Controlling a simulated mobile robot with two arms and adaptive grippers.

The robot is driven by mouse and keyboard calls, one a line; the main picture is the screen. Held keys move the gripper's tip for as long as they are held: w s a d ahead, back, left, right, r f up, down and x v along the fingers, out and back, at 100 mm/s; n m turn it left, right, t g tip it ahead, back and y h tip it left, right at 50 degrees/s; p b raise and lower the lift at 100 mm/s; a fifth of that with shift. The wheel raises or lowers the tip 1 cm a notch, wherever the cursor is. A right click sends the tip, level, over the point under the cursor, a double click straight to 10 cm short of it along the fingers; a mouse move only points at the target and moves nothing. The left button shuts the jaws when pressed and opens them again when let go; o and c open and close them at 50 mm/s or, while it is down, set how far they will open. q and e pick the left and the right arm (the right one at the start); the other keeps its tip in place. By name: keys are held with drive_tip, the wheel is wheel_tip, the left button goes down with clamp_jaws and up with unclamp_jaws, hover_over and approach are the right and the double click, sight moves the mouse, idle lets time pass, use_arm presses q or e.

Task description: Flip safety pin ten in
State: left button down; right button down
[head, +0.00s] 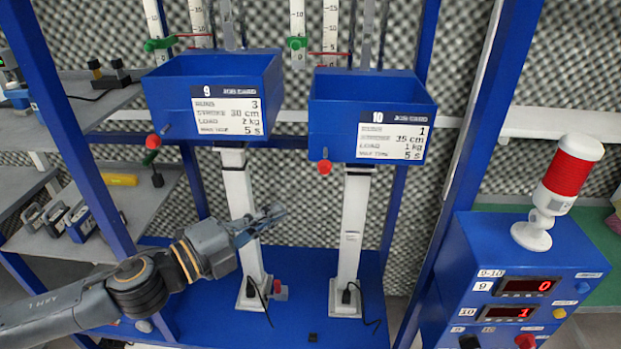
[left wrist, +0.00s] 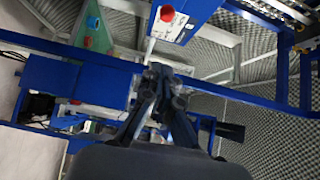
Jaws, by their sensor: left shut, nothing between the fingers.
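Blue box 10 (head: 372,90) carries a label with the number 10. A pin with a red ball end (head: 325,167) hangs at its lower left. My left gripper (head: 276,213) is shut and empty. In the head view it appears lower and to the left of that red ball, in front of the white column under box 9, and apart from the ball. The left wrist view shows my left gripper's fingers (left wrist: 164,78) together, with a red ball (left wrist: 167,14) beside a labelled box above them; I cannot tell which station it belongs to. My right gripper is not in view.
Blue box 9 (head: 214,85) stands to the left with its own red ball (head: 152,141). Blue frame posts flank both stations. A control box (head: 530,270) with red displays and a red beacon (head: 568,172) stands at the right. Shelves with tools are at the left.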

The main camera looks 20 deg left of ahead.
use_arm(q)
drive_tip(key=shift+w, duration=0.1)
drive_tip(key=p, duration=0.6)
approach(331, 171)
drive_tip(key=d, duration=0.4)
drive_tip(key=shift+w+a+p, duration=0.2)
drive_tip(key=shift+w, duration=0.65)
drive_tip(key=shift+w+a+p, duration=0.15)
drive_tip(key=shift+w+a, duration=0.05)
drive_tip(key=shift+w, duration=0.65)
drive_tip(key=shift+w+a+p, duration=0.15)
drive_tip(key=shift+w+p, duration=0.05)
drive_tip(key=shift+w, duration=0.65)
